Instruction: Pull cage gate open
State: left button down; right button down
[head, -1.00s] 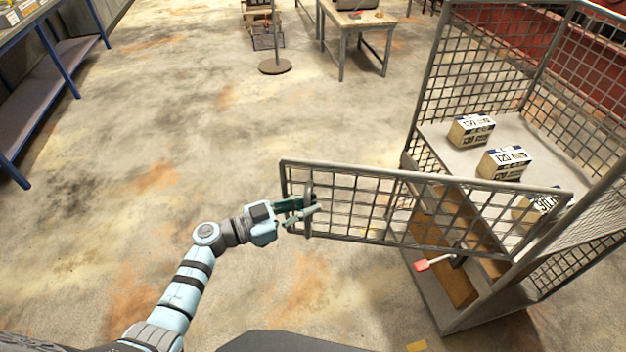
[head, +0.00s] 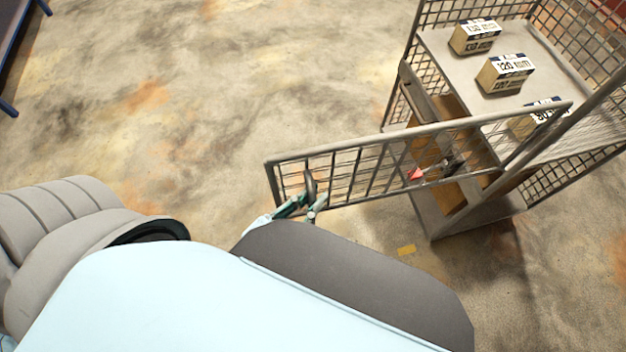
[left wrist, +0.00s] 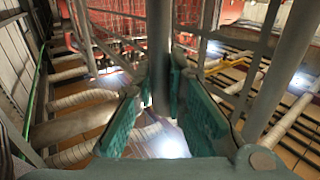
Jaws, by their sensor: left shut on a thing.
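The cage gate (head: 365,165) is a grey mesh panel hinged on the right side of the cage. It stands swung out from the cage opening, with its free end to the left. My left gripper (head: 308,202) is shut on the upright handle (head: 310,185) near the gate's free end. In the left wrist view the handle bar (left wrist: 160,60) stands between the green finger pads. My own arm covers much of the lower head view and hides part of the gripper. My right gripper is not in view.
The mesh cage (head: 407,80) holds several white-labelled boxes (head: 505,72) on its upper shelf. A red-ended tool (head: 415,174) shows behind the gate mesh. The floor left of the gate is clear. A blue-framed bench (head: 20,60) stands at the far left.

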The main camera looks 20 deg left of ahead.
pick_arm(q)
jog(key=shift+f, duration=0.15)
jog(key=c, duration=1.7)
grip_release()
jog(key=shift+o, duration=0.5)
jog(key=v, duration=1.2)
jog(key=shift+w, duration=0.1)
